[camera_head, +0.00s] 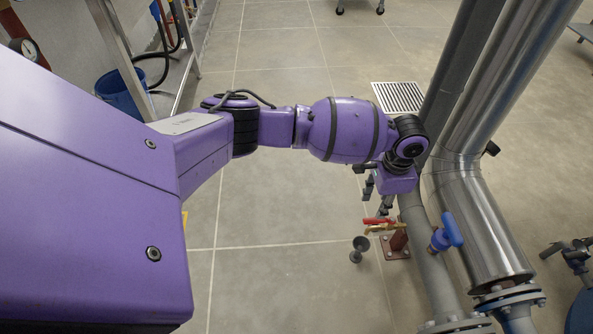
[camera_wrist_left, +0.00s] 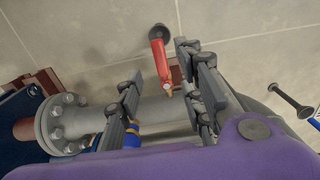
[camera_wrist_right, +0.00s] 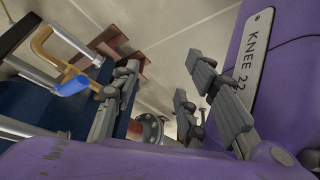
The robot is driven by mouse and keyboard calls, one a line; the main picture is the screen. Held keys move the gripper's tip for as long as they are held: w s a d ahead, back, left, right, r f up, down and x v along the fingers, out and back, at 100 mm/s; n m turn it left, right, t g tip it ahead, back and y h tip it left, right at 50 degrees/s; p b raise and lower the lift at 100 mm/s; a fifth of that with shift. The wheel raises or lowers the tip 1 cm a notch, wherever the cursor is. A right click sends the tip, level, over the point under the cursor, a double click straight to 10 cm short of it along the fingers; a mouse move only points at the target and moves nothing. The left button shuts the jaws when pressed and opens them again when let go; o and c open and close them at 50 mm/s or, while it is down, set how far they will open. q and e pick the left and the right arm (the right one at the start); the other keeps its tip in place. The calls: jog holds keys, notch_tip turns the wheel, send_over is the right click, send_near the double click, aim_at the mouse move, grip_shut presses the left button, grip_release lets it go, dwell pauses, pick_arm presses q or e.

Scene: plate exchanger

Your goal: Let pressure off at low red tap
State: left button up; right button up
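The low red tap (camera_head: 376,221) is a red lever on the grey pipe, just above the floor in the head view. In the left wrist view the red lever (camera_wrist_left: 160,62) shows between my finger pads, pointing away from a small brass-coloured end. My left gripper (camera_head: 367,189) reaches down beside the pipe, just above the red tap in the head view. Its fingers (camera_wrist_left: 161,66) stand apart on both sides of the lever; I cannot tell whether they touch it. My right gripper (camera_wrist_right: 160,80) is open and empty in its own wrist view, and out of the head view.
A blue-handled tap (camera_head: 447,235) sits on the same grey pipe (camera_head: 428,262), right of the red tap. A shiny steel pipe (camera_head: 473,215) runs beside it. A dark funnel (camera_head: 359,248) stands below the red tap. A floor grate (camera_head: 398,97) lies behind; open floor spreads left.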

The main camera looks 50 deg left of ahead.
aim_at(374, 219)
pick_arm(q)
notch_tip(374, 219, down, 7)
jog(key=b, duration=0.3)
jog(key=shift+w+d, duration=0.1)
jog(key=shift+f+b, duration=0.2)
jog(key=shift+b, duration=0.15)
jog(key=c, duration=0.4)
grip_shut()
jog(key=shift+r, duration=0.1)
pick_arm(e)
jog(key=f, duration=0.3)
jog(key=shift+s+d+f, duration=0.15)
jog(key=shift+s+f, duration=0.1)
jog(key=shift+s, duration=0.1)
